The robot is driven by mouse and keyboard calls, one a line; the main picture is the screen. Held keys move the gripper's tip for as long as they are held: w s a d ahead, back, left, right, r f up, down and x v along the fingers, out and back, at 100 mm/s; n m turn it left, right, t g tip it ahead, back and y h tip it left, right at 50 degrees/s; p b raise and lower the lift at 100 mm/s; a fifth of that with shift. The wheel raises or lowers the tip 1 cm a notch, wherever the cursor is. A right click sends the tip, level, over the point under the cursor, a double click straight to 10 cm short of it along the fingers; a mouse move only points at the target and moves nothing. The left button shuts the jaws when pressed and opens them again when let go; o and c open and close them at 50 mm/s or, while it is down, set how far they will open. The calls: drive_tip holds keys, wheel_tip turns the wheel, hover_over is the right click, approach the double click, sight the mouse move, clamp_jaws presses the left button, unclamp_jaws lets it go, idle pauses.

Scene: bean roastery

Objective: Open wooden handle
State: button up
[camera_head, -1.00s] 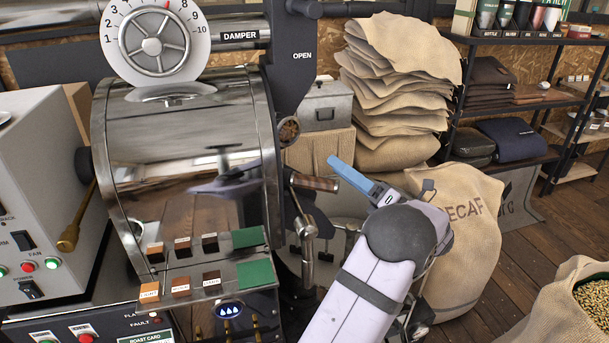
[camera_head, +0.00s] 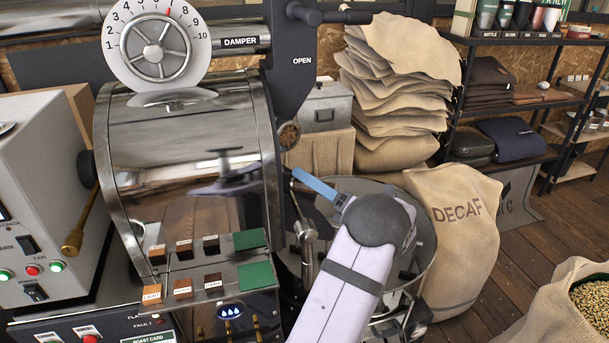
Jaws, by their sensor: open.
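The roaster's steel drum (camera_head: 190,130) fills the left half of the head view. A bent metal lever (camera_head: 304,238) stands on the right of its front face, and the wooden handle at its top is largely or wholly hidden behind my gripper. My gripper (camera_head: 312,184) reaches up and left, with its blue finger directly in front of the place of that handle. Only one blue finger shows clearly, so the gap between the jaws is hard to see. I cannot tell whether the finger touches the handle.
A black upright marked OPEN (camera_head: 296,80) rises just behind my gripper. A round metal cooling bin (camera_head: 424,262) lies below and behind my arm. Sample trays (camera_head: 250,255) jut from the drum front. A DECAF sack (camera_head: 462,245) stands to the right.

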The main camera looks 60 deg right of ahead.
drive_tip(key=shift+w+r, duration=0.15)
drive_tip(key=shift+w, duration=0.4)
clamp_jaws()
drive_tip(key=s+d+p, duration=0.2)
drive_tip(key=s+p, duration=0.1)
drive_tip(key=s, duration=0.7)
drive_tip(key=shift+s+d, duration=0.15)
drive_tip(key=shift+s, duration=0.05)
unclamp_jaws()
